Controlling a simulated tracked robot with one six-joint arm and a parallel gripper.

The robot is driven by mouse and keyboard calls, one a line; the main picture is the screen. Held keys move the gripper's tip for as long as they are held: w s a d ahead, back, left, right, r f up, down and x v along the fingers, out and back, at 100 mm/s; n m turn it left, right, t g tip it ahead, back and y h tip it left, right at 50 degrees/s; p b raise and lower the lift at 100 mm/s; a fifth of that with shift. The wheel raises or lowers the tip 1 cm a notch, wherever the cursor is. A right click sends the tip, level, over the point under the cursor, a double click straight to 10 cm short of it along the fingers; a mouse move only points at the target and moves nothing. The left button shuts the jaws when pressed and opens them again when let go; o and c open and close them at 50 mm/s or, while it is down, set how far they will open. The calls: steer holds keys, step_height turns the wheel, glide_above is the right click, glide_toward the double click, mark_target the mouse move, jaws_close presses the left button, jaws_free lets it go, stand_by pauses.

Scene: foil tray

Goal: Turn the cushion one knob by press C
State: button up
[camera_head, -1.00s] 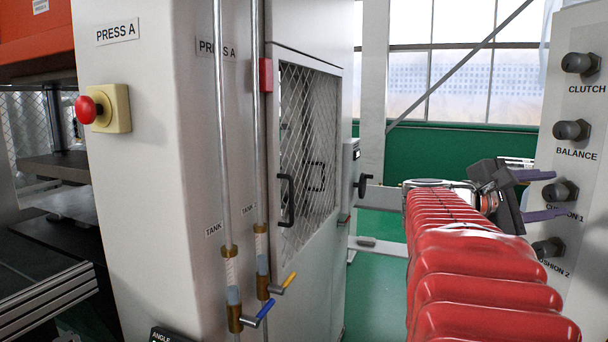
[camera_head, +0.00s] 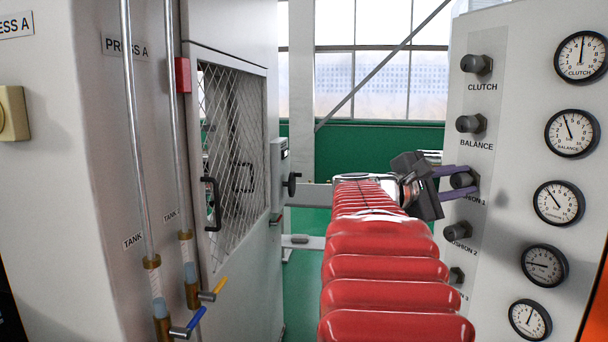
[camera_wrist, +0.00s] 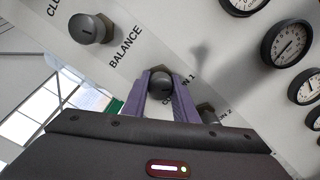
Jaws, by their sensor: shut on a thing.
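The cushion one knob (camera_head: 461,180) is a dark round knob on the pale panel at right, third from the top in its column. Its label is partly covered. My gripper (camera_head: 468,183) reaches it from the left, its purple fingers on either side of the knob. In the wrist view the knob (camera_wrist: 160,88) sits between the two fingertips (camera_wrist: 162,80), and the gripper is shut on it. The cushion one gauge (camera_head: 557,203) is to the right, its needle pointing up and left.
The balance knob (camera_head: 470,124) and clutch knob (camera_head: 477,65) are above, the cushion two knob (camera_head: 457,231) just below. A cabinet with a mesh door (camera_head: 232,150), marked Press A, stands at left. Pipes with blue and yellow valve levers (camera_head: 188,322) run down it.

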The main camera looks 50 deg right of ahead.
steer(key=shift+f, duration=0.1)
steer(key=shift+c, duration=1.1)
steer(key=shift+m, duration=0.3)
steer(key=o, duration=1)
steer(key=shift+o, duration=0.2)
steer(key=shift+a, duration=0.1)
steer(key=v, duration=1.3)
steer(key=shift+w+a, duration=0.2)
steer(key=shift+a, duration=0.05)
stand_by(0.4)
